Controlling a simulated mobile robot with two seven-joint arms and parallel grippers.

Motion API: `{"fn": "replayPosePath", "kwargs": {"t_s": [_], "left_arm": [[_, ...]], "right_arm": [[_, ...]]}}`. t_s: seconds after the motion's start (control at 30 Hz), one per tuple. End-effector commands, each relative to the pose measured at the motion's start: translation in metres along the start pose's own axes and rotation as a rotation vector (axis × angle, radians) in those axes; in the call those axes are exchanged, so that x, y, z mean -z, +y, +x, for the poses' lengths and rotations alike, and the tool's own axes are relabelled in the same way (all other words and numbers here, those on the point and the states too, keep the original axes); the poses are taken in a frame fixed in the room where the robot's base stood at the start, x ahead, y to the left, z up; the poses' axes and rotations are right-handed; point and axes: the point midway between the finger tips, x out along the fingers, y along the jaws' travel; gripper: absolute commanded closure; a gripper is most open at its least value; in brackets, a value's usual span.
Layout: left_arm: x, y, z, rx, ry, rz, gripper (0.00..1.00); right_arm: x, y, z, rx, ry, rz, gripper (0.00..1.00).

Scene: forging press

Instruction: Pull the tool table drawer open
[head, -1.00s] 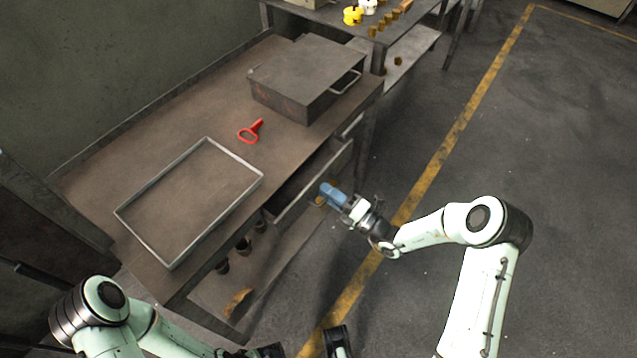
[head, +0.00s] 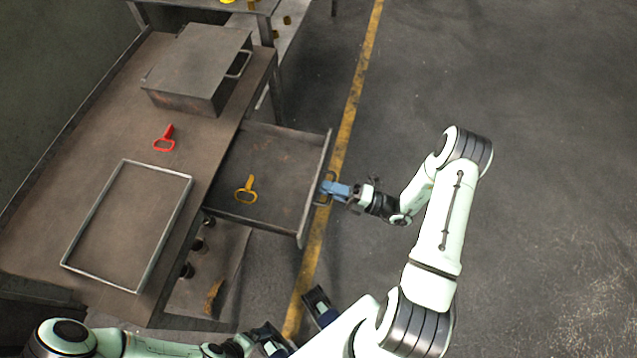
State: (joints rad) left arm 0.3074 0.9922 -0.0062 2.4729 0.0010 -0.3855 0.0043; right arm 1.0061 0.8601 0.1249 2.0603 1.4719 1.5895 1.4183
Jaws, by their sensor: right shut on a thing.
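The tool table (head: 60,220) stands at the left with a brown top. Its drawer (head: 285,160) is pulled well out to the right. A yellow tool (head: 246,190) with a loop handle lies inside it. My right gripper (head: 328,190) is shut on the drawer handle (head: 321,202) at the middle of the drawer front.
On the tabletop are a red tool (head: 166,139), an empty rectangular metal frame tray (head: 125,224) and a dark metal box (head: 198,68) with a handle. A lower shelf (head: 235,262) holds dark pieces. The floor (head: 540,90) to the right is clear beyond the yellow line.

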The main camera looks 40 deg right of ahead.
Motion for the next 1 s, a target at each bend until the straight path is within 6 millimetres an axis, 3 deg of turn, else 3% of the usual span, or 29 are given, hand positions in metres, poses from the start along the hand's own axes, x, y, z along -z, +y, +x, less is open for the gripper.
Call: {"fn": "replayPosePath", "kwargs": {"t_s": [0.47, 0.5, 0.53, 0.87, 1.0], "left_arm": [[0.0, 0.001, -0.001, 0.0, 0.001, 0.0, 0.0], [0.0, 0.001, -0.001, 0.0, 0.001, 0.0, 0.0], [0.0, 0.001, -0.001, 0.0, 0.001, 0.0, 0.0], [0.0, 0.0, -0.001, 0.0, 0.001, 0.0, 0.0], [0.0, 0.0, 0.001, 0.0, 0.0, 0.0, 0.0]], "right_arm": [[0.0, 0.001, -0.005, -0.001, 0.001, -0.001, 1.0], [0.0, 0.001, -0.005, -0.001, 0.001, -0.001, 0.74], [0.0, 0.001, -0.005, 0.0, 0.001, -0.001, 0.68], [0.0, 0.001, -0.007, 0.0, 0.0, -0.001, 0.68], [-0.001, 0.0, -0.023, 0.002, -0.003, -0.002, 0.68]]}}
